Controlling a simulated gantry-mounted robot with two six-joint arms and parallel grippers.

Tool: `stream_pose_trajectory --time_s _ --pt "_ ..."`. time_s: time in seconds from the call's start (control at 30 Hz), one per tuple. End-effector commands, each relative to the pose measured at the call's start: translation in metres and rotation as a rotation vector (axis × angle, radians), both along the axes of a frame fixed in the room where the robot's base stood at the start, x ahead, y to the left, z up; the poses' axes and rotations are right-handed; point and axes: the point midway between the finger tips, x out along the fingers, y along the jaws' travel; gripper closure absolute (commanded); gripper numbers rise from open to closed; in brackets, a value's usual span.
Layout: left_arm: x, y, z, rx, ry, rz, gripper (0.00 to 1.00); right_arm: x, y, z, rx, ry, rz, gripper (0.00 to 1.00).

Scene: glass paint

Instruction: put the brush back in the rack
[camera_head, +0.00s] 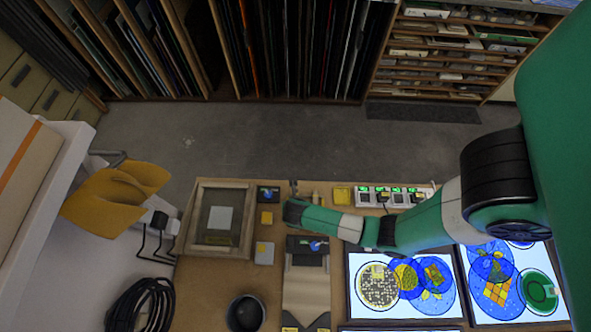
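My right arm, green and white, reaches in from the right over the workbench (220,284). Its dark-tipped end, my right gripper (292,207), is small near the back edge of the bench; I cannot tell whether its fingers are open or shut. A thin grey upright piece (294,186) shows just behind it. I cannot clearly make out the brush or whether the gripper holds it. Two dark blocks with blue tops, one at the back (268,194) and one nearer (308,246), stand beside the gripper; I cannot tell whether either is the rack. My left gripper is not in view.
A wooden frame (193,218) lies left on the bench. A dark round cup (246,313) stands at front. Two lit panels with coloured glass discs (378,286) (497,285) lie right.

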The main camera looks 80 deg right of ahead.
Motion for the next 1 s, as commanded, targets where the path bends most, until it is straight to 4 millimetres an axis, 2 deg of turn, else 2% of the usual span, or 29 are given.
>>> stream_pose_trajectory --time_s 0.27,1.0 --pt "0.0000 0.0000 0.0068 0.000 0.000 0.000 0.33 0.0004 0.0000 0.0018 0.000 -0.001 0.000 1.00" --pt "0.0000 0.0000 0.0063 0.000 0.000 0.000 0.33 0.0006 0.0002 -0.0055 0.000 -0.001 -0.001 1.00"
